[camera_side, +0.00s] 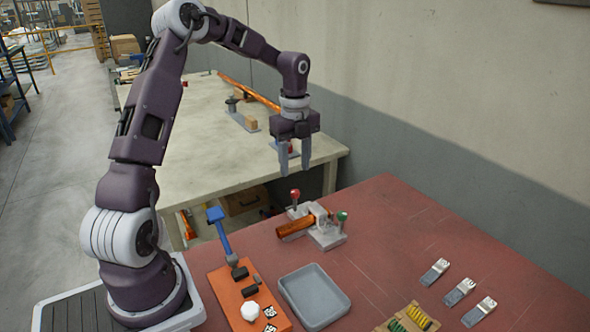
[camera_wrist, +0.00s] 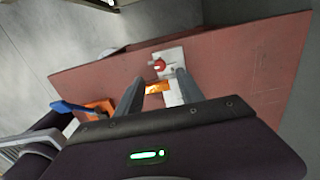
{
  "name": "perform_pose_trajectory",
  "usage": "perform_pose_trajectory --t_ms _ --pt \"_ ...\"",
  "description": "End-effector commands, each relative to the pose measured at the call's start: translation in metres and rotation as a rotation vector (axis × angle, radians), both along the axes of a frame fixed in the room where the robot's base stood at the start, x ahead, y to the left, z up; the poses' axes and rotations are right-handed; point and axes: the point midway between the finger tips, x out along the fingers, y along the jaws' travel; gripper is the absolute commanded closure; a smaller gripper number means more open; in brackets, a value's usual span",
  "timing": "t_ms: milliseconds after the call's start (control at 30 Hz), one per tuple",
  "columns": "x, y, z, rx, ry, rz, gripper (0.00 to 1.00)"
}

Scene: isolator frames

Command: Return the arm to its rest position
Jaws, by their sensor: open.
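My gripper (camera_side: 294,160) is raised high above the red table (camera_side: 400,220), with its fingers pointing down. The fingers are apart and nothing is between them. In the wrist view my gripper (camera_wrist: 155,95) also shows its two fingers spread over the far part of the table. Below it in the side view stands a grey isolator fixture (camera_side: 327,238) with a red knob (camera_side: 295,194), a green knob (camera_side: 342,216) and an orange bar (camera_side: 297,228) lying across it. The wrist view shows the red knob (camera_wrist: 159,65); the fingers partly hide the fixture.
A grey tray (camera_side: 314,297) lies on the table, beside an orange board (camera_side: 228,298) with small parts and a blue-handled tool (camera_side: 218,228). Several metal clips (camera_side: 459,292) lie at right, near a holder of yellow and green pieces (camera_side: 412,318). A wall stands behind.

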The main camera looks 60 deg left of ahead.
Motion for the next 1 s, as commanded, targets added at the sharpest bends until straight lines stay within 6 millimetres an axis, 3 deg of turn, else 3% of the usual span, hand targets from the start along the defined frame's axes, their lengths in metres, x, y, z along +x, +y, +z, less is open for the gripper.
perform_pose_trajectory --t_ms 167,267,400,533,600,733,833,1000 --pt "-0.002 -0.007 0.007 0.014 -0.003 0.022 0.55" --pt "-0.016 -0.042 0.042 0.078 -0.034 0.156 0.55" --pt "-0.074 -0.114 0.103 0.140 -0.175 0.546 0.55" --pt "-0.144 -0.165 0.133 0.035 -0.338 0.957 0.55" --pt "-0.179 -0.185 0.137 -0.078 -0.392 1.156 0.55" --pt "-0.225 -0.206 0.131 -0.281 -0.407 1.419 0.55" --pt "-0.241 -0.213 0.127 -0.370 -0.390 1.520 0.55" --pt "-0.245 -0.215 0.125 -0.395 -0.380 1.555 0.55"
